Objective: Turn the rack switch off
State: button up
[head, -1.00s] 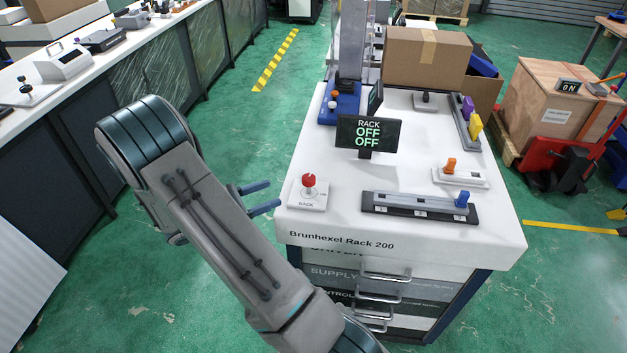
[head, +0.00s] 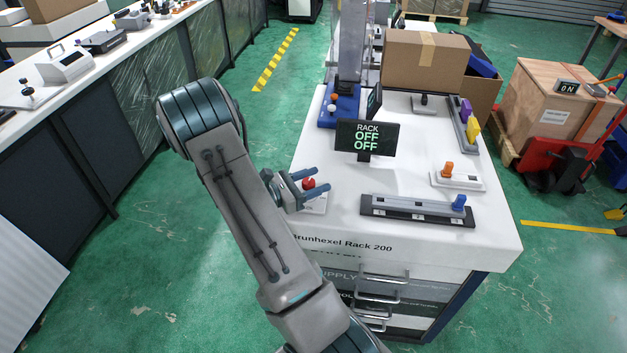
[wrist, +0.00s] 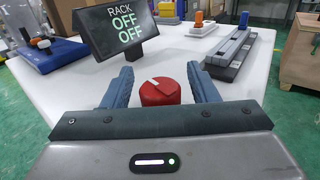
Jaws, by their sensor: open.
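The rack switch is a red knob (head: 309,183) on a white plate (head: 318,205) at the near left corner of the white rack top. In the wrist view the red knob (wrist: 160,91) has a pale pointer mark on its top and sits between the open fingers. My gripper (head: 313,184) is open around the knob, and a gap shows on each side of it in the wrist view (wrist: 162,90). The black display (head: 367,136) reads RACK OFF OFF. The gripper and arm hide part of the switch plate in the head view.
A black slider with a blue handle (head: 458,203) and a white slider with an orange handle (head: 447,170) lie to the right. The display stands close behind the knob. A cardboard box (head: 425,59) stands at the back. The rack top's middle is clear.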

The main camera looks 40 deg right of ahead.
jog(key=c, duration=1)
jog(key=shift+w+n+t+b, duration=0.1)
jog(key=shift+n+t+b, duration=0.15)
jog(key=shift+n+t, duration=0.8)
jog(key=shift+w+n+t+b, duration=0.15)
jog(key=shift+n+t, duration=0.4)
jog(key=shift+t, duration=0.9)
jog(key=o, duration=1)
jog(key=a+b, duration=0.2)
jog(key=a, duration=1.2)
jog(key=shift+s, duration=0.4)
jog(key=shift+d, duration=0.1)
